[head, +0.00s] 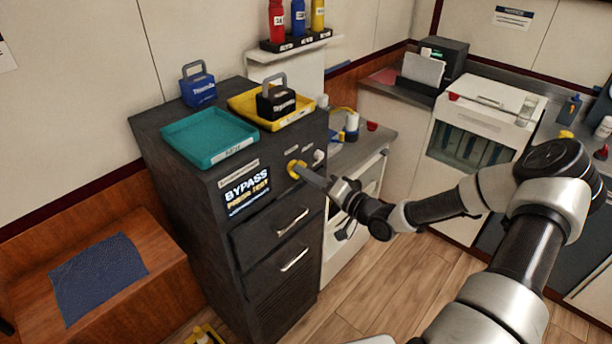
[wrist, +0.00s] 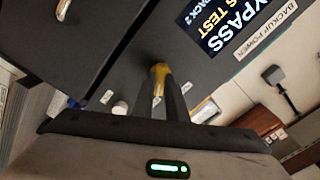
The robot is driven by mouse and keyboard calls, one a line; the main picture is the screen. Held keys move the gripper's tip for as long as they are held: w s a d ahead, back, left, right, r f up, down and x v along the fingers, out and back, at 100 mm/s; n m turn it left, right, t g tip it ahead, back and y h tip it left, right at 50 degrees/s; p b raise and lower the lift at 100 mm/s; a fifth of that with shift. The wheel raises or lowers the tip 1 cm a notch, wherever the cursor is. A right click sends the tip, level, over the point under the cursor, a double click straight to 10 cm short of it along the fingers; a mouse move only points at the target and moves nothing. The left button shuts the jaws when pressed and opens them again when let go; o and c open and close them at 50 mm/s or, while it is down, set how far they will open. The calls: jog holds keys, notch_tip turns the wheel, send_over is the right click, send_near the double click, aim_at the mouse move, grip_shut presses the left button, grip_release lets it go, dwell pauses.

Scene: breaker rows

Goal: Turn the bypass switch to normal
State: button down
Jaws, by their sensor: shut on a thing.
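The bypass switch (head: 297,169) is a yellow rotary knob on the front of the dark cabinet, right of the "BYPASS" sign (head: 248,191). My gripper (head: 303,172) reaches it from the right and is shut on it. In the wrist view the yellow knob (wrist: 160,72) sits between the two dark fingers (wrist: 162,90). Small white labels lie on either side of the knob, but they are too small to read. The knob's exact pointing direction is partly hidden by my fingers.
Drawers with metal handles (head: 292,221) are below the switch. A white knob (head: 319,156) is close on its right. A teal tray (head: 209,137) and a yellow tray (head: 240,106) with a black padlock-shaped block (head: 276,103) stand on the cabinet. Wooden floor (head: 375,290) in front is open.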

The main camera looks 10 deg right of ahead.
jog(key=shift+n+b, duration=5.05)
jog(key=shift+n, duration=0.75)
jog(key=c, duration=1.8)
grip_release()
jog(key=shift+o, duration=0.2)
jog(key=shift+s+d, duration=0.1)
jog(key=shift+d, duration=0.05)
jog(key=v, duration=1.7)
jog(key=shift+p, duration=0.3)
